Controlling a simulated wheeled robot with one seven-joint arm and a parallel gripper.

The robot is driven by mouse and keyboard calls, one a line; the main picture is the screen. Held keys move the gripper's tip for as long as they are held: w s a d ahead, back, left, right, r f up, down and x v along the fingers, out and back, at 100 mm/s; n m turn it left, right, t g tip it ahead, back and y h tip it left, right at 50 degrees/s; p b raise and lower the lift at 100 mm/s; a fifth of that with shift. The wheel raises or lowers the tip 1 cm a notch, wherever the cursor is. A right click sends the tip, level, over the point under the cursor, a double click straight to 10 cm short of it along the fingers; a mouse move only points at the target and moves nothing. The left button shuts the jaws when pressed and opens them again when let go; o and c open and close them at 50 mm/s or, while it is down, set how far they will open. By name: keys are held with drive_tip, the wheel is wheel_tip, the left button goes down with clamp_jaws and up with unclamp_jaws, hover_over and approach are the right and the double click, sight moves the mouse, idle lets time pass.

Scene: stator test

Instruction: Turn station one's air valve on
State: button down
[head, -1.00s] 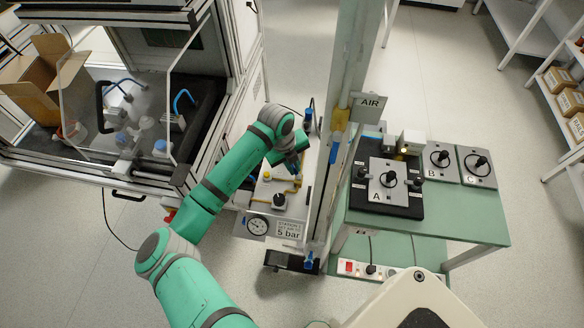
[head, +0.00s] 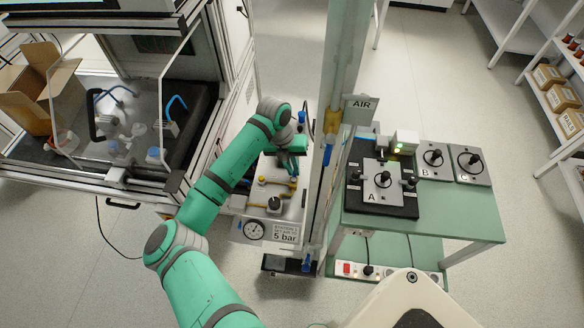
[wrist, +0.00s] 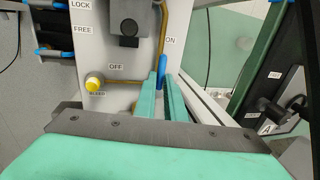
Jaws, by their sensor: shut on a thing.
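The air valve's blue lever (wrist: 162,72) shows in the wrist view between my gripper's two green fingers, just below the ON label (wrist: 170,41). The OFF label (wrist: 116,67) is to its left. The lever stands roughly upright in the picture, its upper end toward ON; its pivot is hidden by the fingers. My gripper (wrist: 165,84) is shut on the lever. In the head view my gripper (head: 292,167) is over the station panel, beside the upright post, and the lever is hard to make out there.
A yellow button (wrist: 93,84) and a dark block (wrist: 127,28) are on the panel. A gauge (head: 253,229) and the 5 bar sign (head: 285,232) are at its front. The metal post (head: 332,130) stands close on the right, with a green table (head: 445,218) beyond.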

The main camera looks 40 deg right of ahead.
idle(0.4)
drive_tip(key=c, duration=1.8)
unclamp_jaws()
drive_tip(key=shift+r, duration=0.15)
drive_tip(key=r, duration=0.3)
drive_tip(key=w+a+r, duration=0.1)
drive_tip(key=r, duration=0.6)
drive_tip(key=shift+w+a+r, duration=0.2)
drive_tip(key=shift+w, duration=0.05)
